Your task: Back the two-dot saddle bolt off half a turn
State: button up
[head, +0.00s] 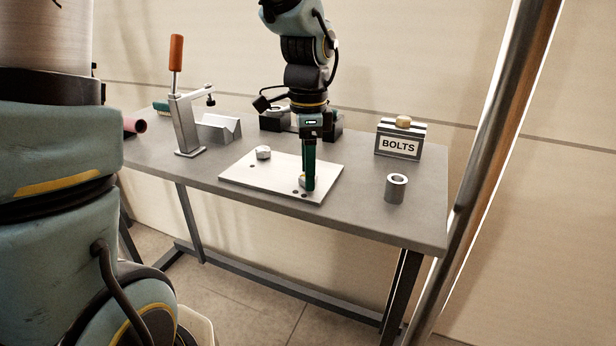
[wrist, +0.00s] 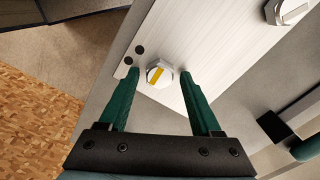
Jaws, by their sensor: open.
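A pale steel plate (head: 235,175) lies on the grey bench. The two-dot bolt (wrist: 160,74) is a hex head with a yellow stripe across it, near one end of the plate. Two dark dots (wrist: 134,55) sit beside it; in the head view the bolt (head: 302,182) is partly hidden by my gripper. My gripper (head: 309,187) points down over that bolt. In the wrist view my gripper (wrist: 159,73) is open, one finger on each side of the head; whether they touch it I cannot tell. A second bolt (head: 263,152) stands farther left on the plate.
A clamp with an orange handle (head: 176,54) and a V-shaped block (head: 218,128) stand at the left. A BOLTS box (head: 399,142) and a grey hollow cylinder (head: 396,187) stand at the right. The bench (head: 350,211) has free room around the cylinder.

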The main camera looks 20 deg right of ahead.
jog(key=m+p, duration=0.2)
jog(key=m, duration=0.1)
jog(key=r+m+p, duration=0.1)
jog(key=m+p, duration=0.5)
jog(key=shift+f, duration=0.1)
jog(key=shift+f+m+p, duration=0.3)
jog(key=shift+m+p, duration=0.35)
jog(key=shift+m, duration=0.45)
jog(key=m+p, duration=0.2)
jog(key=shift+r+p, duration=0.3)
jog(key=shift+p, duration=0.1)
jog(key=shift+f+m, duration=0.35)
jog(key=shift+m, duration=0.85)
jog(key=m, duration=0.3)
jog(key=shift+m+b, duration=0.3)
jog(key=shift+b, duration=0.05)
jog(key=m, duration=0.3)
jog(key=shift+m, duration=0.4)
jog(key=shift+c, duration=0.2)
